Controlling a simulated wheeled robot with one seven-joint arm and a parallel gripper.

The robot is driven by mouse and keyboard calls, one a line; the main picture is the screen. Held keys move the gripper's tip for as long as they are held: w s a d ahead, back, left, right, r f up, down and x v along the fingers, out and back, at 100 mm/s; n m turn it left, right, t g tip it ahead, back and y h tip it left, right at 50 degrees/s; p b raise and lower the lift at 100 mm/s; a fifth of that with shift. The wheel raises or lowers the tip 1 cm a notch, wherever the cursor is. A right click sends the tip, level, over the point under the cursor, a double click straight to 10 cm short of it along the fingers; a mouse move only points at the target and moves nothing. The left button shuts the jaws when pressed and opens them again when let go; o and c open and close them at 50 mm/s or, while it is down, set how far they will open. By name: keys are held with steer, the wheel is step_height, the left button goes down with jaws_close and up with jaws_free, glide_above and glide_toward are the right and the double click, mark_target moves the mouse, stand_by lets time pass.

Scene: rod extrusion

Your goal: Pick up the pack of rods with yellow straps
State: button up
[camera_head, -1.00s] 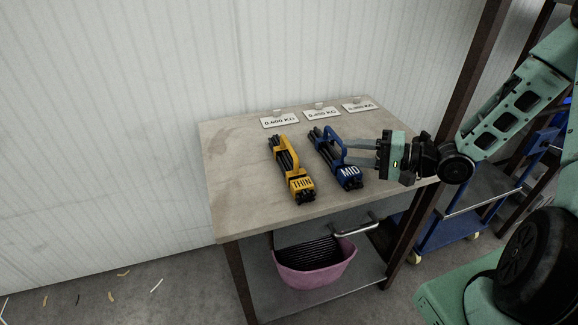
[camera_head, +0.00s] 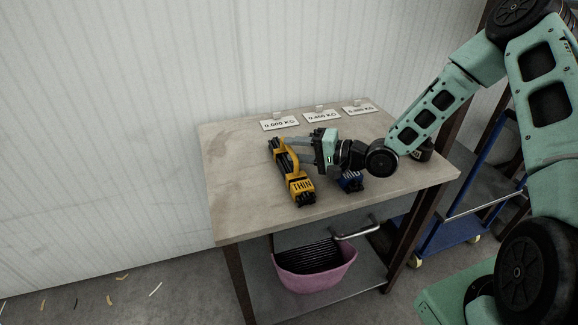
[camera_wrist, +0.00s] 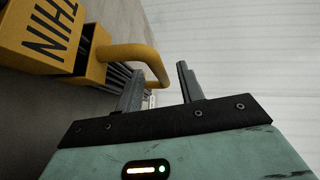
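The pack of dark rods with yellow straps (camera_head: 301,186) lies on the table, its front block marked THIN, with a yellow handle on its right side. In the wrist view the yellow block (camera_wrist: 52,38) is at upper left and the handle (camera_wrist: 130,52) curves toward the gap between my fingers. My gripper (camera_head: 292,147) reaches in from the right at the handle. Its fingers (camera_wrist: 160,78) are apart, and whether they touch the handle cannot be told. My gripper and wrist hide most of the blue MID pack (camera_head: 351,182).
Three white weight cards stand along the table's back edge, the left one (camera_head: 280,125) reading 0.600 KG. The table's left part (camera_head: 235,170) is bare. A pink basket (camera_head: 315,281) sits on the lower shelf. A blue cart (camera_head: 440,230) stands at right.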

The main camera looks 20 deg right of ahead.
steer(key=shift+x, duration=1.1)
jaws_close()
stand_by(0.6)
